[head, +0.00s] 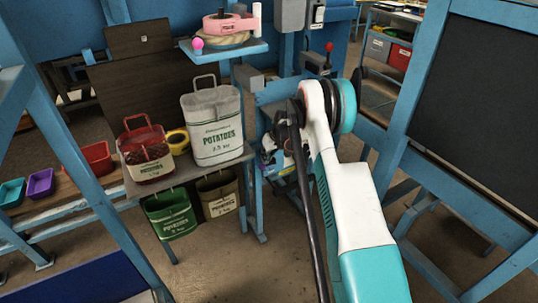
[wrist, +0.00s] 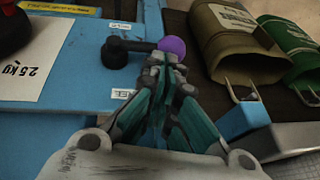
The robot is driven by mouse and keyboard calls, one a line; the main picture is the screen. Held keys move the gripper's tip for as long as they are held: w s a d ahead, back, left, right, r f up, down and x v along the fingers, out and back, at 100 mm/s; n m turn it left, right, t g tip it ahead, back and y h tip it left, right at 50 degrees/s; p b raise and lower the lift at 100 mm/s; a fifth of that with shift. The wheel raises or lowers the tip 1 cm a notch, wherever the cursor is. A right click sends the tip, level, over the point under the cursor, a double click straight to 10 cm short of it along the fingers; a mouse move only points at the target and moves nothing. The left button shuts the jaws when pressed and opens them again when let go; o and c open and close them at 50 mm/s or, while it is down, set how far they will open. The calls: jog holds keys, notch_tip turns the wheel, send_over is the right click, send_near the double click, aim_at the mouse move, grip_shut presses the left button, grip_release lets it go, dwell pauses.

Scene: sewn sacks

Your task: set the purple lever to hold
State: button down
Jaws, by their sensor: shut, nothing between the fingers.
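The purple lever shows in the wrist view as a black arm (wrist: 135,46) lying flat on a blue surface, with a round purple knob (wrist: 173,46) at its right end. Its dark pivot (wrist: 115,52) is at the left. One small white label (wrist: 119,26) lies beyond the pivot and another (wrist: 122,94) on the near side; I cannot read either surely. My gripper (wrist: 166,62) is shut and empty, its tips at the near side of the knob; I cannot tell whether they touch. In the head view the lever is not seen, and my arm hides much there.
A brown sack (wrist: 235,40) and a green sack (wrist: 290,50) hang right of the blue surface. A blue bracket (wrist: 242,118) stands near my gripper's right. A sheet marked 25 kg (wrist: 33,55) lies left. In the head view a grey potato sack (head: 213,125) stands on a shelf.

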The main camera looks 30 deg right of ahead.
aim_at(261, 164)
jog(key=shift+a+f, duration=0.1)
dwell(0.3)
jog(key=shift+a+f+h+b, duration=0.3)
jog(key=shift+a+f+h, duration=0.25)
jog(key=shift+a+h, duration=0.15)
jog(key=shift+a+f+b, duration=0.3)
jog(key=shift+f+b, duration=0.15)
jog(key=shift+f, duration=0.35)
jog(key=shift+r, duration=0.1)
jog(key=shift+r, duration=0.45)
jog(key=a+p+v, duration=0.2)
jog(key=p+v, duration=0.3)
jog(key=v, duration=0.7)
jog(key=shift+r, duration=0.45)
